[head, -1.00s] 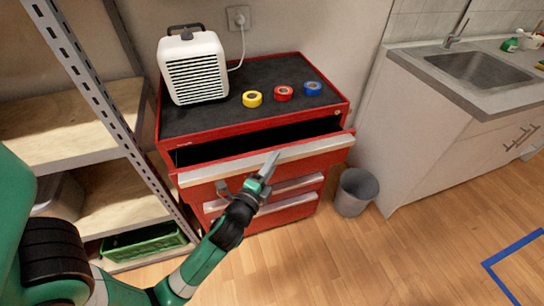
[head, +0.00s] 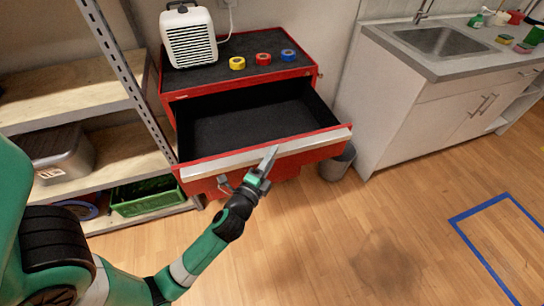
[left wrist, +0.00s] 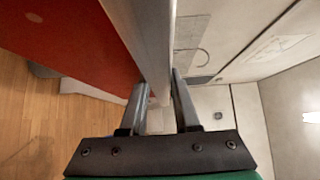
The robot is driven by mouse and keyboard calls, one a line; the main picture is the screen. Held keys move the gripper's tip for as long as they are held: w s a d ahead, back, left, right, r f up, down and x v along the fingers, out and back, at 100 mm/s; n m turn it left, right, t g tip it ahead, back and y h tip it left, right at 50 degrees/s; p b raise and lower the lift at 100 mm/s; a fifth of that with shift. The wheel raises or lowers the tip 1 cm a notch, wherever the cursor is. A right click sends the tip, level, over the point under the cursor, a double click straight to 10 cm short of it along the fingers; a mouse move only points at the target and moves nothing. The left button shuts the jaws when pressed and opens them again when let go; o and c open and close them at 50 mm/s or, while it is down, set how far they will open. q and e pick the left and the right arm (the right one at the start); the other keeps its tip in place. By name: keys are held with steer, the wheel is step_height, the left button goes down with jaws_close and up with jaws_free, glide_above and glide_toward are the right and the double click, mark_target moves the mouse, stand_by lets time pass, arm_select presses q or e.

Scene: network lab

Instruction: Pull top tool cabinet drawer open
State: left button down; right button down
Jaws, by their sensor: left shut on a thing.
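The red tool cabinet (head: 168,98) stands against the back wall. Its top drawer (head: 255,115) is pulled well out, and its dark inside shows empty. My left gripper (head: 265,165) is at the middle of the drawer's silver front edge (head: 215,168). In the left wrist view, its two fingers (left wrist: 160,100) are shut on the silver drawer edge (left wrist: 152,45), with the red front (left wrist: 80,40) to the left. My right gripper is not in view.
A white heater (head: 190,40) and yellow, red and blue tape rolls (head: 263,59) sit on the cabinet top. A shelf (head: 70,100) is at left, a sink counter (head: 430,70) at right. The floor in front is clear.

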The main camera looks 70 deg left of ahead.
arm_select(q)
steer(key=shift+a+f, duration=0.1)
steer(key=shift+f, duration=0.3)
steer(key=c, duration=1)
jaws_free()
steer(key=shift+o, duration=1.4)
steer(key=shift+r, duration=0.15)
steer(key=b+v, duration=0.1)
steer(key=v, duration=1.1)
steer(key=shift+w+r, duration=0.1)
